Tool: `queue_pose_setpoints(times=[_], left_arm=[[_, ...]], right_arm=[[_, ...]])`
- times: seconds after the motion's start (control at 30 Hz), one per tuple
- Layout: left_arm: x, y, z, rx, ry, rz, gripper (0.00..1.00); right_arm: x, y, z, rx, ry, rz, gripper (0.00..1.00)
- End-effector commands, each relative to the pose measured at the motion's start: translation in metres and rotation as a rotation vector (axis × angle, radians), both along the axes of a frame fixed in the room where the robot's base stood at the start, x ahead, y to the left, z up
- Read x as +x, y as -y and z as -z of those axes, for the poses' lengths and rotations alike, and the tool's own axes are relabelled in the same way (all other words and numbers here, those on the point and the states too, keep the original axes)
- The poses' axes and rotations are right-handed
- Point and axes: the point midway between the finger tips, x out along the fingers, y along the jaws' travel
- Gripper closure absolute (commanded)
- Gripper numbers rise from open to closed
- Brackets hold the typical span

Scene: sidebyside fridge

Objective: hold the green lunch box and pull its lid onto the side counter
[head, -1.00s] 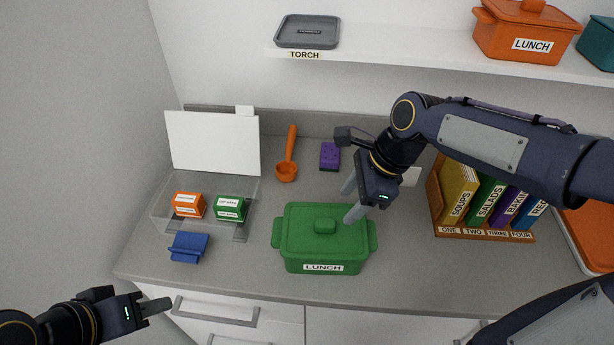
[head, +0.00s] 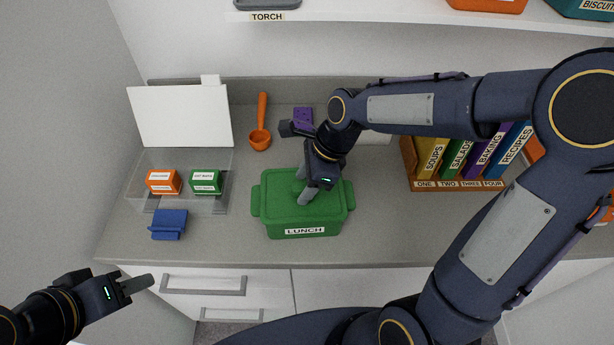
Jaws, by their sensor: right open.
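The green lunch box (head: 275,220) stands on the counter with its lid (head: 275,192) on, its LUNCH label facing me. My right gripper (head: 303,184) is open, pointing down over the middle of the lid. Its two fingers are at the spot of the lid's knob, which I cannot make out behind them; I cannot tell whether they touch it. My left gripper (head: 138,284) is at the lower left, in front of the counter and well away from the box. Only one finger shows clearly there, and nothing is seen in it.
A clear bin (head: 185,160) with orange and green packets, a blue clip-like thing (head: 169,224) and a white board (head: 180,116) are on the left. An orange scoop (head: 261,125) and purple sponge (head: 303,117) lie behind. A book rack (head: 458,186) stands right. Counter beside the box is clear.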

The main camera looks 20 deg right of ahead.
Motion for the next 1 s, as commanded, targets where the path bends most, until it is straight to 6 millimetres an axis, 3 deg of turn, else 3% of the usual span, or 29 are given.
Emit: queue_pose_setpoints(times=[0.07,0.43,0.47,0.63,1.0], left_arm=[[0.0,0.0,0.0,0.0,0.0,0.0,0.64],[0.0,0.0,0.0,0.0,0.0,0.0,0.64],[0.0,0.0,0.0,0.0,0.0,0.0,0.64],[0.0,0.0,0.0,0.0,0.0,0.0,0.64],[0.0,0.0,0.0005,0.0,0.0,0.0,0.64]], right_arm=[[-0.0001,0.0,-0.0001,0.0,0.0,0.0,0.5],[-0.0001,0.0001,-0.0004,0.0,0.0,0.0,0.98],[-0.0001,0.0001,-0.0004,0.0,0.0,0.0,0.73],[-0.0001,0.0001,-0.0004,0.0,0.0,0.0,0.51],[0.0001,0.0029,-0.0071,0.0,0.003,0.002,0.5]])
